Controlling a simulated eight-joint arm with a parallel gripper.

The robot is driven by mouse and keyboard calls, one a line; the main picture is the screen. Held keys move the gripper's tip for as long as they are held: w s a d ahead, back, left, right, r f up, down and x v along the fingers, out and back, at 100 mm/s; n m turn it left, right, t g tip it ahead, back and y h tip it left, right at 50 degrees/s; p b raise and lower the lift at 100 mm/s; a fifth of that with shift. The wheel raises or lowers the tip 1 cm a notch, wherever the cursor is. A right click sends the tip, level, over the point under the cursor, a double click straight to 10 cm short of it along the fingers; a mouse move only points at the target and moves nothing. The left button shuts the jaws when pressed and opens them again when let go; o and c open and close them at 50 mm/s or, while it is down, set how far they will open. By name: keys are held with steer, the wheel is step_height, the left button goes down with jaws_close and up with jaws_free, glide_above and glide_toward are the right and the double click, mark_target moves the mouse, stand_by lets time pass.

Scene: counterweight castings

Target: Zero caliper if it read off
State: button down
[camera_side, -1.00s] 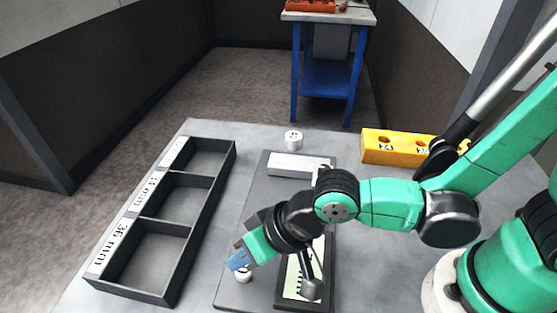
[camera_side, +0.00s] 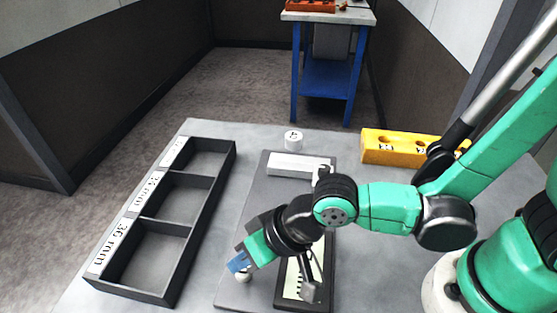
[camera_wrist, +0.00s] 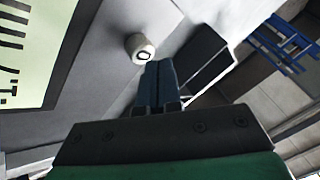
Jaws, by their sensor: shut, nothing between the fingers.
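The caliper station is a dark plate (camera_side: 232,290) on the table with a pale display (camera_side: 291,285), partly hidden behind my arm in the side view. In the wrist view the display (camera_wrist: 28,38) is cut off at the left, showing only parts of dark characters, so its reading cannot be told. A round white button (camera_wrist: 140,46) with a dark ring mark stands on the plate; it also shows in the side view (camera_side: 243,279). My gripper (camera_side: 239,263) is shut and empty, its blue fingertips (camera_wrist: 158,68) right by the button. Whether they touch it cannot be told.
A pale bar (camera_side: 298,163) lies at the plate's far end. A white labelled cylinder (camera_side: 293,141) stands behind it. A yellow block (camera_side: 398,147) with holes is at right. A black three-compartment tray (camera_side: 190,249), labelled and empty, is at left. A blue bench (camera_side: 326,77) stands behind.

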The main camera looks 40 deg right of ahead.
stand_by(0.7)
steer(key=shift+r, duration=0.3)
steer(key=shift+r, duration=2.5)
steer(key=w+d+r+t+h, duration=0.1)
steer(key=d+r+h, duration=0.1)
steer(key=d, duration=0.9)
steer(key=w+d+r+m+t+h, duration=0.1)
steer(key=d+r+h, duration=0.1)
steer(key=d, duration=1)
steer(key=shift+w+d+r+h, duration=0.2)
steer(key=shift+w+h, duration=0.15)
steer(key=shift+h, duration=0.55)
steer(key=shift+a, duration=0.15)
